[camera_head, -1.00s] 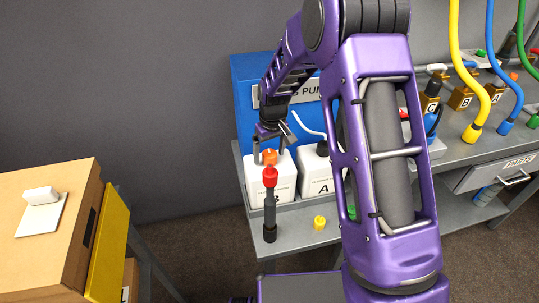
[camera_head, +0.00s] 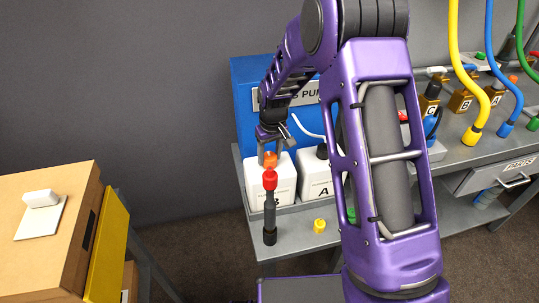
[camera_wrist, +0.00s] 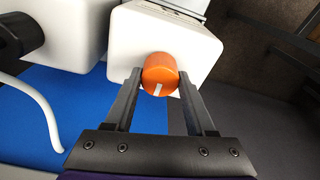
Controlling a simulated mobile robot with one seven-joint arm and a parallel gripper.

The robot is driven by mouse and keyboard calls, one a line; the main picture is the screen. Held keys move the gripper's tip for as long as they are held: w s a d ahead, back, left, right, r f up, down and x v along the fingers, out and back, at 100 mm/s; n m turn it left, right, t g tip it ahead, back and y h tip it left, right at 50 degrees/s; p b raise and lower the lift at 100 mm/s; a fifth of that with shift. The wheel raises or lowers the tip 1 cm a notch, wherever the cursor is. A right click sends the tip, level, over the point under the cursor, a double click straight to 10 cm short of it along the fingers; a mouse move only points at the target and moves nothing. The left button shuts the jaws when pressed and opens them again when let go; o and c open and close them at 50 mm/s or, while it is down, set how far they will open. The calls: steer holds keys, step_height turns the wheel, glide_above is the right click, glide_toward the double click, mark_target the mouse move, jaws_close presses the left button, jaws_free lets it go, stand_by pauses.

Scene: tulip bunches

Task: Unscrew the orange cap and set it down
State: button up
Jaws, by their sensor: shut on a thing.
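The orange cap (camera_wrist: 160,72) sits at the top of the white bottle (camera_wrist: 190,40) in the wrist view. My gripper (camera_wrist: 158,85) has one finger on each side of the cap and is shut on it. In the head view the cap (camera_head: 270,158) shows just below my gripper (camera_head: 270,150), above the white bottle marked B (camera_head: 284,180). The red top of a dark upright tool hides part of this bottle. I cannot tell whether the cap is still threaded on the neck.
The dark tool with a red top (camera_head: 269,210) stands in front of bottle B. A yellow cap (camera_head: 319,225) lies on the grey shelf (camera_head: 290,240). White bottle A (camera_head: 314,172) stands to the right, with the blue pump box (camera_head: 244,90) behind.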

steer(key=n, duration=0.4)
steer(key=shift+p, duration=0.3)
steer(key=n, duration=0.1)
steer(key=n+p, duration=0.1)
steer(key=shift+r+n+y, duration=0.2)
steer(key=shift+n+y, duration=0.1)
steer(key=shift+n+g+p, duration=0.4)
steer(key=shift+n, duration=0.7)
steer(key=shift+f+n, duration=0.1)
steer(key=shift+n, duration=0.3)
steer(key=shift+r+n+p, duration=0.2)
steer(key=shift+n+p, duration=0.35)
steer(key=shift+n, duration=0.35)
steer(key=n+p, duration=0.1)
steer(key=n, duration=0.2)
steer(key=shift+f+g, duration=0.1)
steer(key=shift+g, duration=0.2)
